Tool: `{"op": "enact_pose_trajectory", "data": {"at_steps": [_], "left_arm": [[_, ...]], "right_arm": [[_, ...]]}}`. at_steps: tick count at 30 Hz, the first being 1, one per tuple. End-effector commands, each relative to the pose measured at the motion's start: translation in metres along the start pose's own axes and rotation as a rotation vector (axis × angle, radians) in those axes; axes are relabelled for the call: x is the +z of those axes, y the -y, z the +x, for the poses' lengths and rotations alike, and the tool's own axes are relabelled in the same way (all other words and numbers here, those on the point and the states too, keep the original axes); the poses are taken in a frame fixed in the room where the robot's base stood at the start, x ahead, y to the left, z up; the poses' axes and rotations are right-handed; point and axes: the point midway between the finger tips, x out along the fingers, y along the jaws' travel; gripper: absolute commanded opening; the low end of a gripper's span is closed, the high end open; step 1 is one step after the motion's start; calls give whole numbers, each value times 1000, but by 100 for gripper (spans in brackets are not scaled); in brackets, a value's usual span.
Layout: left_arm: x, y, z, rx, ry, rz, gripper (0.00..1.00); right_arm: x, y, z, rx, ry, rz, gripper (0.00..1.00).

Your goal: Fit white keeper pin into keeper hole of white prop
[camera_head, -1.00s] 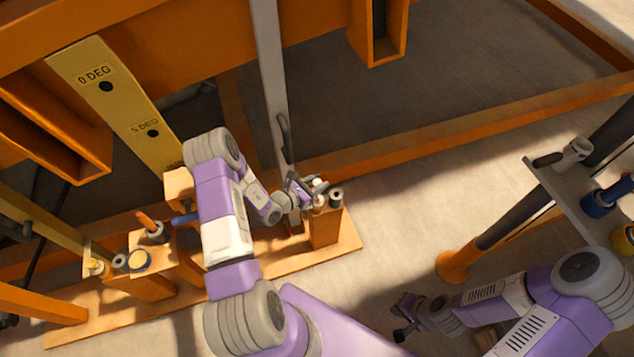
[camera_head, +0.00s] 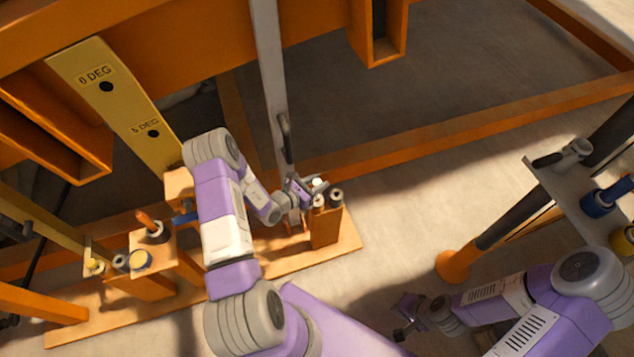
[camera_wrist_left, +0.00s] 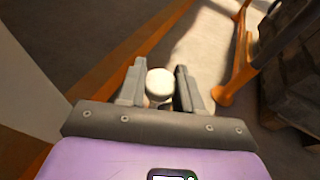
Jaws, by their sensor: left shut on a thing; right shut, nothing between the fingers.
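In the head view my left gripper (camera_head: 308,190) is at the small orange post, at the foot of the pale upright prop (camera_head: 270,70). In the left wrist view its two fingers (camera_wrist_left: 160,88) are closed around a pin with a round white head (camera_wrist_left: 160,80), the white keeper pin. The white head also shows in the head view (camera_head: 318,183). The pin's lower end and the keeper hole are hidden. The prop fills the left edge of the wrist view (camera_wrist_left: 30,85). My right gripper (camera_head: 402,318) is shut and empty at the lower right, away from the prop.
Grey-topped pins (camera_head: 336,195) stand in the orange post (camera_head: 325,230) beside my left gripper. A yellow angle plate (camera_head: 125,105) is at the left. A blue-handled item (camera_head: 600,203) lies on a grey shelf at the right. The floor between the arms is clear.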

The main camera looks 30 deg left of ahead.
Motion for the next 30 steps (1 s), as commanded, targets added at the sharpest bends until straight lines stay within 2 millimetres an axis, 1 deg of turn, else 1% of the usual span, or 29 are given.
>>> {"op": "enact_pose_trajectory", "data": {"at_steps": [15, 30], "left_arm": [[0, 0, 0, 0, 1, 0, 3], [-12, 0, 4, 0, 0, 0, 3]], "right_arm": [[0, 0, -1, 0, 0, 0, 0], [0, -1, 2, 0, 0, 0, 0]]}}
